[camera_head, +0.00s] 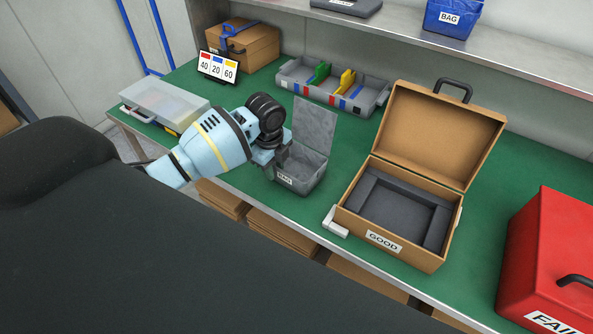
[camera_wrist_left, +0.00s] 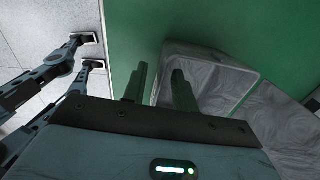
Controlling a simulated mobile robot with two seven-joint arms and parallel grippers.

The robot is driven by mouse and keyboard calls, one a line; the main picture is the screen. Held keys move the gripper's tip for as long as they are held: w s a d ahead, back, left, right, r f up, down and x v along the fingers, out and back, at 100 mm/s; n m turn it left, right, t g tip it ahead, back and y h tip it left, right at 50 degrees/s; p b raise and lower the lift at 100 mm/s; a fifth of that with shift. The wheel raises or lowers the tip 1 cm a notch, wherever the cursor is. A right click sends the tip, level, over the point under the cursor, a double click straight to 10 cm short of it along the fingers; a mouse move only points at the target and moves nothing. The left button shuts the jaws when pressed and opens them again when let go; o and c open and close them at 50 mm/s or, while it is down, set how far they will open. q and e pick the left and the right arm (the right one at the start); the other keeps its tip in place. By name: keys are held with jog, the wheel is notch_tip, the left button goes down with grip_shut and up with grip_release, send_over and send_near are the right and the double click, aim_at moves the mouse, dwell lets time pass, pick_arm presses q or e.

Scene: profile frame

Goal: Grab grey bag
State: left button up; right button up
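The grey bag (camera_head: 308,174) is an open, box-like grey container with a BAG label on its front and its lid raised at the back. It stands on the green bench top. My left gripper (camera_head: 276,164) is at the bag's left side, pointing down, and partly covers it. In the left wrist view the gripper (camera_wrist_left: 160,86) is open, with a gap between its fingers. One finger shows over green bench and the other over the bag (camera_wrist_left: 215,77), with the bag's rim between them. Contact with the rim cannot be told. My right gripper is not in view.
An open brown GOOD case (camera_head: 385,242) stands right of the bag, and a red FAIL box (camera_head: 555,250) farther right. A grey divided tray (camera_head: 335,88) lies behind. A clear-lidded case (camera_head: 165,103) and number sign (camera_head: 217,67) are left.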

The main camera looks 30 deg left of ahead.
pick_arm(q)
jog(key=shift+f, duration=0.75)
grip_shut()
jog(key=shift+r, duration=0.15)
jog(key=shift+w+r, duration=0.1)
jog(key=shift+r, duration=0.45)
notch_tip(320, 180, up, 2)
jog(key=shift+r, duration=0.2)
jog(key=s+d, duration=0.2)
jog(key=s, duration=0.5)
jog(key=s+d+r, duration=0.1)
jog(key=s+d, duration=0.2)
jog(key=s, duration=0.5)
jog(key=shift+s+r, duration=0.15)
